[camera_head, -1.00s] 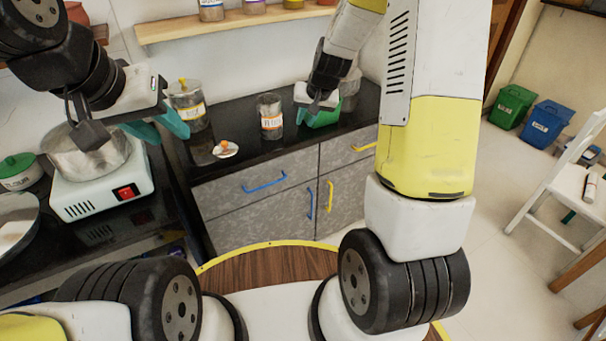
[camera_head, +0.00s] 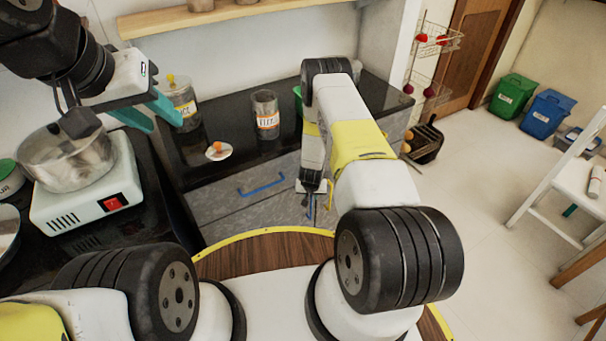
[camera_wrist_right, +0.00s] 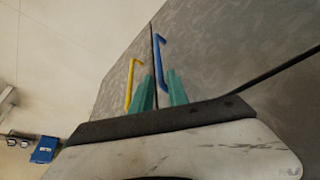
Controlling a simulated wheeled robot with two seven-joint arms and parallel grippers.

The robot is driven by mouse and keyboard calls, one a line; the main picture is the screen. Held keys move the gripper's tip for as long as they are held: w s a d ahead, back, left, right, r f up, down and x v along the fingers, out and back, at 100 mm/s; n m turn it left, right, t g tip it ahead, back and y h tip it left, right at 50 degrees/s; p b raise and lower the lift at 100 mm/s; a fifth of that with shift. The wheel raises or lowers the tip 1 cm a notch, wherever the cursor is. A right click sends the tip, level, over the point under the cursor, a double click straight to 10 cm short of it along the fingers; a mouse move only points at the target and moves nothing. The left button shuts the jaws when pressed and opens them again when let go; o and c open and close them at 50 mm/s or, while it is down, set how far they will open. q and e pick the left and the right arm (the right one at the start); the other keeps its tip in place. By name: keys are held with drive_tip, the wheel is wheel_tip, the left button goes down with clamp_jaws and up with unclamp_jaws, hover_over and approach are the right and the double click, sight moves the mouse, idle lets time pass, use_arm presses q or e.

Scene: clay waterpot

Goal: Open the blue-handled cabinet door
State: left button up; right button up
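The grey cabinet (camera_head: 230,220) stands under the black counter. The blue door handle (camera_head: 308,207) is vertical and partly hidden by my right gripper (camera_head: 313,188) in the head view. The door appears closed. My left gripper (camera_head: 150,112) is open and empty above the left counter.
A horizontal blue drawer handle (camera_head: 262,188) sits higher on the cabinet. Jars (camera_head: 266,115) and a small plate (camera_head: 219,151) stand on the counter. A pot (camera_head: 68,160) sits on a white hotplate (camera_head: 105,188) at left.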

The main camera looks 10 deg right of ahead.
sight(311, 198)
drive_tip(key=x, duration=0.6)
drive_tip(key=shift+f, duration=0.1)
clamp_jaws()
idle(1.3)
